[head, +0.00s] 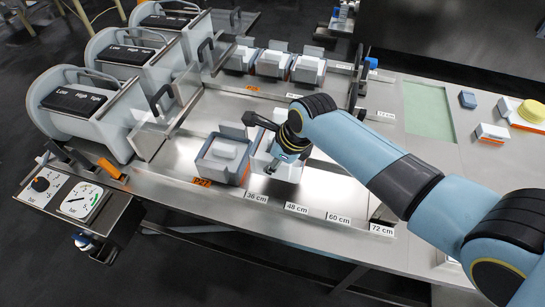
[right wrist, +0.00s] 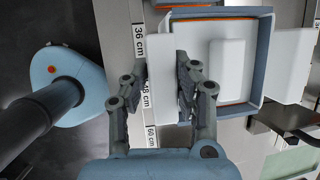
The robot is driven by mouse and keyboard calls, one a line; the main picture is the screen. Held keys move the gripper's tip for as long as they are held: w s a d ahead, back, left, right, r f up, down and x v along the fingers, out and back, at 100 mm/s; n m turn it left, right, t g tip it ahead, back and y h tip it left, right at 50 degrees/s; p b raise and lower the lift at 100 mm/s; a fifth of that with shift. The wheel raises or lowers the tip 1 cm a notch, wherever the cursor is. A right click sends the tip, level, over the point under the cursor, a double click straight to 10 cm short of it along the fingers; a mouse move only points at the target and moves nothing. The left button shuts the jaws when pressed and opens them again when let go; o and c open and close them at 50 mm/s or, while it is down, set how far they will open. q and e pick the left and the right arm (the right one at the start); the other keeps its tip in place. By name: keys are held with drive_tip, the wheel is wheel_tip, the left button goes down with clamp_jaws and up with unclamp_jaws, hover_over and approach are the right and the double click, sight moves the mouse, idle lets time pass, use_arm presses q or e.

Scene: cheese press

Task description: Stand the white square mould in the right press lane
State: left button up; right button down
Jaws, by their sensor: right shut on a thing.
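The white square mould (head: 287,174) stands in the front lane of the steel table, partly hidden under my right gripper (head: 285,160). In the right wrist view my right gripper (right wrist: 160,95) is shut on a flat white side piece (right wrist: 160,55) of it. Beside that piece is a blue-grey square rim (right wrist: 266,50) with white inside. A blue-grey mould (head: 217,160) stands just left of the white one; whether they touch is unclear. My left gripper is out of view.
Several moulds (head: 271,63) stand in the far lane. Distance labels (head: 297,208) run along the front edge. A green mat (head: 430,110) and more blocks (head: 491,132) lie right.

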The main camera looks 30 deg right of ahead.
wheel_tip(320, 180, down, 5)
drive_tip(key=b, duration=0.5)
drive_tip(key=shift+w+f+b, duration=0.1)
drive_tip(key=shift+f+b, duration=0.05)
drive_tip(key=shift+b, duration=0.2)
wheel_tip(320, 180, down, 4)
drive_tip(key=shift+r+b, duration=0.1)
drive_tip(key=shift+b, duration=0.8)
